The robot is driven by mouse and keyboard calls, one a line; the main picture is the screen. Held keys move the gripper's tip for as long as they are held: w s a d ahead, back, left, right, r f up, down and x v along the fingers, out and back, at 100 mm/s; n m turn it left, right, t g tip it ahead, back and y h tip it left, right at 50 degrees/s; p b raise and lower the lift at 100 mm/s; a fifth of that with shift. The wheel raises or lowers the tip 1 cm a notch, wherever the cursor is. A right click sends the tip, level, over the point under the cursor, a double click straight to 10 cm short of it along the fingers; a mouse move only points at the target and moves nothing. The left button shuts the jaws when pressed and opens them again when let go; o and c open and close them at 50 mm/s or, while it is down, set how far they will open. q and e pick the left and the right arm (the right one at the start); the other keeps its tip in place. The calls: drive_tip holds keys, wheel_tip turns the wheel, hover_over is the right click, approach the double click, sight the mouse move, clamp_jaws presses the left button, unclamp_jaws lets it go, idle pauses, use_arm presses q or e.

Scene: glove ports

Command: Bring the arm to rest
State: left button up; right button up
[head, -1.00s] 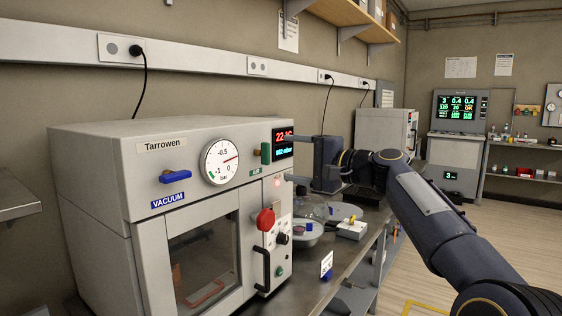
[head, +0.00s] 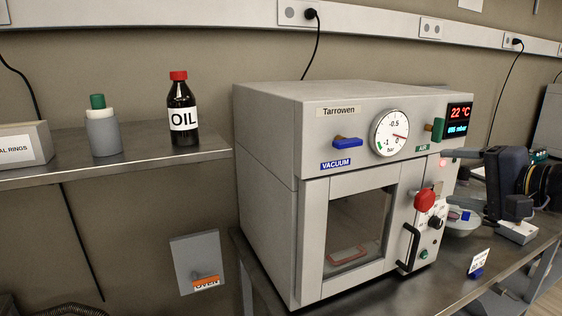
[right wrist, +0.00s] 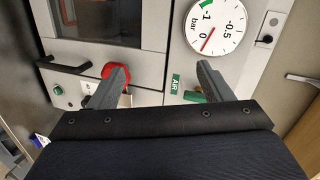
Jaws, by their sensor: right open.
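My right gripper (head: 446,170) is at the right of the head view, in front of the right side of the Tarrowen oven's front panel. Its two fingers are apart with nothing between them; the right wrist view shows the open gripper (right wrist: 162,80) facing the panel near the green AIR valve handle (right wrist: 195,97). I cannot tell whether a finger touches it. In the head view the green handle (head: 438,129) stands upright. The vacuum oven (head: 270,140) has its door shut. Its blue VACUUM handle (head: 347,142) lies level. The gauge (head: 390,134) needle points near 0. My left gripper is not in view.
A shelf (head: 140,160) at the left holds an oil bottle (head: 181,110) and a grey container with a green top (head: 102,128). A grey wall box marked OVEN (head: 200,262) hangs below. The red knob (head: 425,200) and a small sign stand (head: 480,263) are near my right arm.

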use_arm(q)
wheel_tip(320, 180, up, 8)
drive_tip(key=p, duration=0.7)
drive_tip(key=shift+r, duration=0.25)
use_arm(e)
drive_tip(key=s+a+f+n+g+h, duration=0.1)
drive_tip(key=s+a+f+n+g, duration=0.3)
drive_tip(key=s+f, duration=0.7)
drive_tip(key=s+a+f+n+g+h, duration=0.1)
drive_tip(key=s+a+f+n+g, duration=0.3)
drive_tip(key=s+a+f, duration=0.5)
drive_tip(key=s+f+n, duration=0.1)
drive_tip(key=s+f, duration=0.1)
drive_tip(key=s, duration=0.2)
drive_tip(key=shift+s+h, duration=0.35)
drive_tip(key=shift+h, duration=0.05)
